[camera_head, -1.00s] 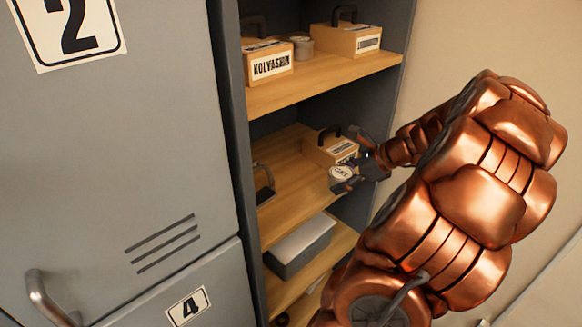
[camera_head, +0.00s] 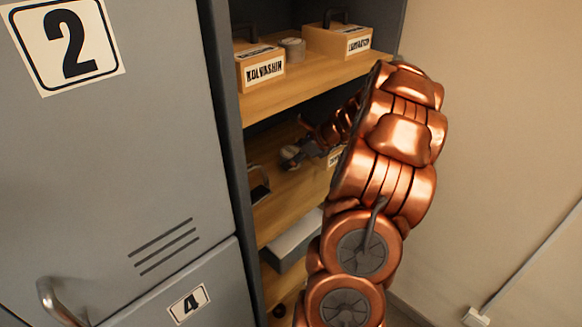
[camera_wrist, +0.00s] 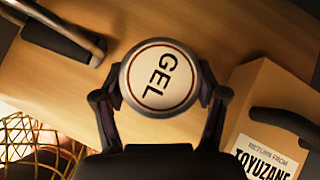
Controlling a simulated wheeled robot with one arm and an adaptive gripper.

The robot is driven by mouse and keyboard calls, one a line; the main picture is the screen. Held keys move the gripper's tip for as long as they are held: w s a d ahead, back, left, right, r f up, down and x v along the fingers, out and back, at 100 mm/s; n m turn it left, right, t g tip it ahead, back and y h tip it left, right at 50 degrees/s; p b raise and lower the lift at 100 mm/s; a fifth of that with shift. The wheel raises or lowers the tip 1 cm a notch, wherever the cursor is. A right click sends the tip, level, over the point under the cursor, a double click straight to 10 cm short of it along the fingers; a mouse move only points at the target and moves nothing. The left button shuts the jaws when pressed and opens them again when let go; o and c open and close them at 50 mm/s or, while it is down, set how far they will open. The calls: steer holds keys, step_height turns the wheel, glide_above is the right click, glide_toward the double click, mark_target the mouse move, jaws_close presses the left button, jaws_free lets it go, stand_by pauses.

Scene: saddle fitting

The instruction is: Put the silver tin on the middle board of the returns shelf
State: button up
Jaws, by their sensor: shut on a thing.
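The silver tin (camera_wrist: 160,78), with a round white lid label reading GEL, is between the two fingers of my gripper (camera_wrist: 162,92) in the wrist view. The fingers are shut on its sides. In the head view the tin (camera_head: 290,153) is inside the shelf, over the middle board (camera_head: 283,208), with my gripper (camera_head: 309,148) to its right. I cannot tell whether its base touches the board. My arm hides part of the shelf's right side.
A wooden box labelled TOYUZANE (camera_wrist: 268,112) stands right of the tin. A dark-handled object (camera_head: 259,184) is at the board's left. The upper board (camera_head: 305,86) holds two wooden boxes and another tin (camera_head: 292,49). A grey box (camera_head: 294,241) is below. A wire basket (camera_wrist: 35,138) shows at lower left.

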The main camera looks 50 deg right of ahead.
mark_target(291, 177)
step_height(291, 177, down, 4)
steer(key=shift+a+f+p, duration=0.1)
steer(key=shift+p, duration=0.35)
steer(key=shift+w+f, duration=0.2)
steer(key=shift+f, duration=0.3)
steer(key=o, duration=1.3)
steer(key=b+v, duration=0.2)
steer(key=v, duration=1)
